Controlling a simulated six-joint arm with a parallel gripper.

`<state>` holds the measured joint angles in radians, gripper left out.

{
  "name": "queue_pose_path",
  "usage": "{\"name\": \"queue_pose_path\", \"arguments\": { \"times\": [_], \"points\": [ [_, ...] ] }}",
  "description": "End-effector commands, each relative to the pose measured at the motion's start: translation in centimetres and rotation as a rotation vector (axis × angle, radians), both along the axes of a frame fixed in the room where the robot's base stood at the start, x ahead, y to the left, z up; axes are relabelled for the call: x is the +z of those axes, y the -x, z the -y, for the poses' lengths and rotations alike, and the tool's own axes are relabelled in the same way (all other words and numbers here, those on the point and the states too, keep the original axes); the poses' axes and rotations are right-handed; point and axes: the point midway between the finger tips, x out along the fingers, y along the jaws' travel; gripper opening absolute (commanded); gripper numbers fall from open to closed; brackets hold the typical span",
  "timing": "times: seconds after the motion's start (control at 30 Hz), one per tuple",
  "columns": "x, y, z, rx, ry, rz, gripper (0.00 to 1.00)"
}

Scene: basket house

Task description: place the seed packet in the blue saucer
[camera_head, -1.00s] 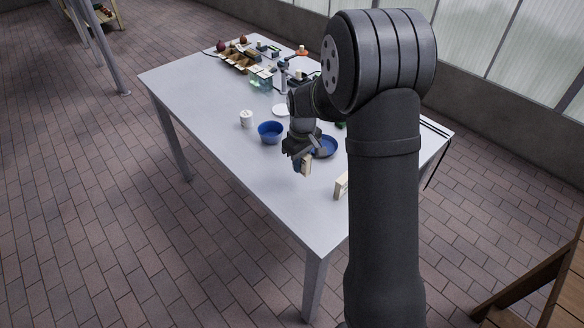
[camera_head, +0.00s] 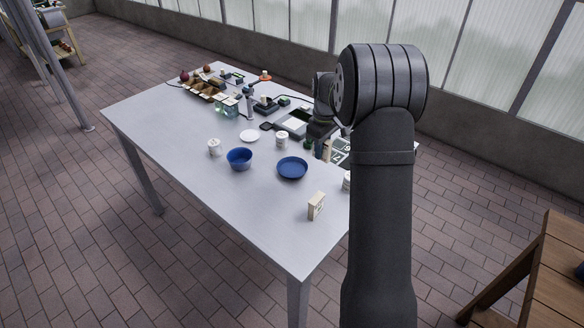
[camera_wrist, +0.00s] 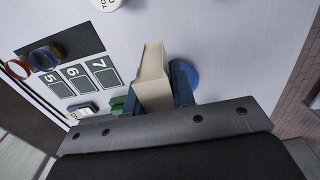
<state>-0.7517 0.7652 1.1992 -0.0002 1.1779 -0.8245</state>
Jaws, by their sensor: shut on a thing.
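A pale, flat-sided packet, taken to be the seed packet (camera_wrist: 152,80), is between the blue-padded fingers of my gripper (camera_wrist: 158,88) in the wrist view. My gripper is shut on it. In the head view my gripper (camera_head: 321,140) is behind and right of the blue saucer (camera_head: 292,168), partly hidden by my arm, and the held packet shows only as a small pale strip. The saucer is a shallow, round blue dish and looks empty. A round blue patch beside the right finger in the wrist view is probably this saucer, partly covered.
A deeper blue bowl (camera_head: 239,159) stands left of the saucer. A beige box (camera_head: 317,206) stands in front. White pots (camera_head: 214,147) and a white dish (camera_head: 249,136) are nearby. A numbered board (camera_wrist: 75,75) with rings lies left in the wrist view. The front table is mostly clear.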

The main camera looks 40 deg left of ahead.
Motion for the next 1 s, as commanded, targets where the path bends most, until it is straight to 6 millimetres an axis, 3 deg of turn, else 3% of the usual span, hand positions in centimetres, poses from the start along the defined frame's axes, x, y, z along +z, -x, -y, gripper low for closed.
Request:
{"name": "queue_pose_path", "arguments": {
  "times": [0.1, 0.23, 0.7, 1.0],
  "points": [
    [0.0, -2.0, -0.1, -0.005, 0.000, 0.000, 0.01],
    [-0.5, -2.5, -0.9, -0.003, 0.001, -0.001, 0.01],
    [-6.2, 0.4, -9.9, -0.003, 0.000, 0.000, 0.01],
    [-8.0, 0.9, -11.2, -0.006, 0.001, 0.000, 0.01]
  ]
}}
